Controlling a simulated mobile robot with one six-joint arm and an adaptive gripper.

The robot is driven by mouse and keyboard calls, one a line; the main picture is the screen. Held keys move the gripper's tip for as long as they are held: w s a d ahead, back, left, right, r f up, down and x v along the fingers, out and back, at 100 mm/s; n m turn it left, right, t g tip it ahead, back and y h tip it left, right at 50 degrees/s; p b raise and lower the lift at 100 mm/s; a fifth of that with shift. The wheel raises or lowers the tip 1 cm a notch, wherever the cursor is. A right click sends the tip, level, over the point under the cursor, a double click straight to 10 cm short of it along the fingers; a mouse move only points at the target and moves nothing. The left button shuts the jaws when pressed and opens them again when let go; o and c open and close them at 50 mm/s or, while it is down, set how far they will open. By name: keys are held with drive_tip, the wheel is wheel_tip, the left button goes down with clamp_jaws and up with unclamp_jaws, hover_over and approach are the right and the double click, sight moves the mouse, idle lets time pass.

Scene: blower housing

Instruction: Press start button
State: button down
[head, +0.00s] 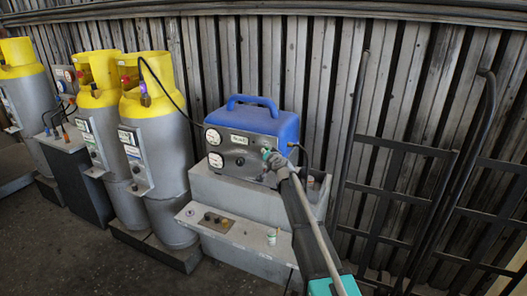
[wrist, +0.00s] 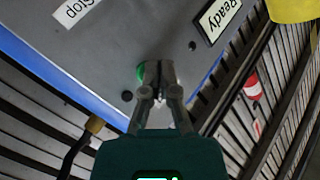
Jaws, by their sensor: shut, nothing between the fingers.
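The blue machine (head: 282,124) with a grey front panel (head: 226,153) stands on a grey block. In the wrist view, a green button (wrist: 140,73) shows on the panel (wrist: 115,50), partly hidden behind my fingertips. My gripper (wrist: 160,92) is shut and empty, its tips over or right beside the green button. I cannot tell whether they touch it. In the head view, my gripper (head: 272,159) reaches the right part of the panel and hides the button there. A "Stop" label (wrist: 76,10) and a "Ready" label (wrist: 220,18) are on the panel.
Two gauges (head: 214,148) sit on the panel's left side. Yellow-topped grey cylinders (head: 160,130) stand to the left. A dark hand truck (head: 395,190) leans by the corrugated wall on the right. A black cable (head: 165,90) runs from a cylinder toward the machine.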

drive_tip(key=shift+s, duration=0.15)
drive_tip(key=shift+s+a, duration=0.15)
drive_tip(key=shift+s, duration=0.1)
drive_tip(key=shift+s, duration=0.15)
idle(0.5)
drive_tip(key=shift+s+a, duration=0.35)
drive_tip(key=shift+s, duration=0.55)
drive_tip(key=shift+s+a, duration=0.3)
drive_tip(key=shift+s, duration=0.6)
drive_tip(key=shift+s+a, duration=0.35)
drive_tip(key=shift+s, duration=0.55)
drive_tip(key=s+d+f+g+h+p, duration=0.1)
drive_tip(key=s+d+f+g, duration=0.3)
drive_tip(key=s+d, duration=0.5)
drive_tip(key=s+d+f+n+g+h+p, duration=0.1)
drive_tip(key=s+d+f+g+h, duration=0.2)
drive_tip(key=s, duration=1.3)
drive_tip(key=s+d+f+n+g+h+p, duration=0.1)
drive_tip(key=s+d+f+g+h, duration=0.2)
drive_tip(key=s+d, duration=1)
wheel_tip(320, 180, down, 3)
drive_tip(key=d+g, duration=0.2)
drive_tip(key=g, duration=0.2)
drive_tip(key=shift+s+d+g, duration=0.2)
drive_tip(key=shift+s+g, duration=0.05)
drive_tip(key=shift+g, duration=0.15)
